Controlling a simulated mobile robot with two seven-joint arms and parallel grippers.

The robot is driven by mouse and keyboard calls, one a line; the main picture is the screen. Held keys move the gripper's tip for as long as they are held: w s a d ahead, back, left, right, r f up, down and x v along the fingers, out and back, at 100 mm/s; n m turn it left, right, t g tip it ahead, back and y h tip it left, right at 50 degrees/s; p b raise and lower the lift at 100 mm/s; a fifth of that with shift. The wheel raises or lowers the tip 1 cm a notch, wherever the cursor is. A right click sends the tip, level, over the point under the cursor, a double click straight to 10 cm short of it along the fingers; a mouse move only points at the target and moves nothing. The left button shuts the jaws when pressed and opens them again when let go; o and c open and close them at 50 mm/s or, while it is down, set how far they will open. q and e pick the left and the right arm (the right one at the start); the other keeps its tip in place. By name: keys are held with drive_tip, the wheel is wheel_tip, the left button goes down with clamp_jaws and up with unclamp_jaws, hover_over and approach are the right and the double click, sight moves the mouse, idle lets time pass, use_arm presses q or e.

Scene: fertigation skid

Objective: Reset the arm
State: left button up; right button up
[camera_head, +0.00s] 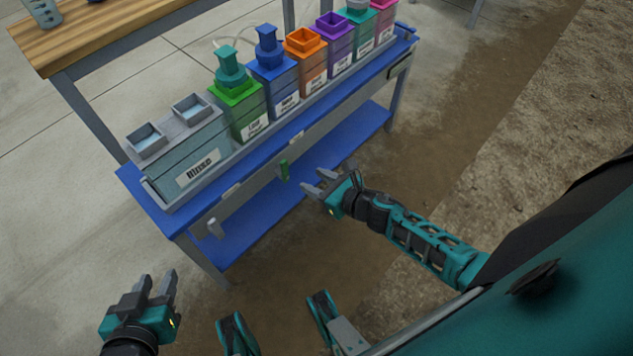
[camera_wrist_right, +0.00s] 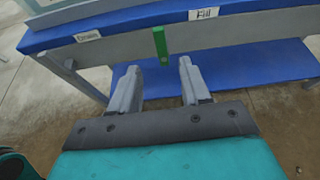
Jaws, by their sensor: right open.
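My right gripper (camera_head: 318,187) is open and empty in front of the blue skid bench (camera_head: 150,200). A small green handle (camera_head: 284,170) on the bench's front rail is just beyond its fingers, apart from them. In the right wrist view the open fingers (camera_wrist_right: 156,80) point at the bench, with the green handle (camera_wrist_right: 160,42) between and beyond their tips. My left gripper (camera_head: 158,285) is at the lower left, above the floor, with its two fingers apart and nothing between them.
A grey rinse tank (camera_head: 180,155), a green tank (camera_head: 238,108), an orange tank (camera_head: 308,62) and several others stand in a row on the bench. A grey handle (camera_head: 215,228) hangs on the front rail. A wooden table (camera_head: 120,35) stands behind. The floor in front is clear.

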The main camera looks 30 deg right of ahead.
use_arm(q)
drive_tip(key=shift+w, duration=0.15)
use_arm(e)
drive_tip(key=s+a+r+m+g+h, duration=0.1)
drive_tip(key=s+a+r+m, duration=0.2)
drive_tip(key=m, duration=0.9)
drive_tip(key=s+a+r+m, duration=0.1)
drive_tip(key=s+r+m, duration=0.3)
drive_tip(key=m, duration=0.8)
drive_tip(key=s+a+r+m+g+h, duration=0.1)
drive_tip(key=s+a+r+m, duration=0.2)
drive_tip(key=m, duration=0.9)
use_arm(q)
wheel_tip(320, 180, up, 8)
drive_tip(key=s+a+y+p, duration=0.1)
drive_tip(key=a+p, duration=0.1)
drive_tip(key=p, duration=1)
drive_tip(key=shift+s+a, duration=0.35)
drive_tip(key=shift+a, duration=0.05)
use_arm(e)
drive_tip(key=s+d+r+m, duration=0.1)
drive_tip(key=s+d+r, duration=0.2)
drive_tip(key=r, duration=0.5)
drive_tip(key=shift+d+r+m+h, duration=0.2)
drive_tip(key=shift+r+m+h, duration=0.1)
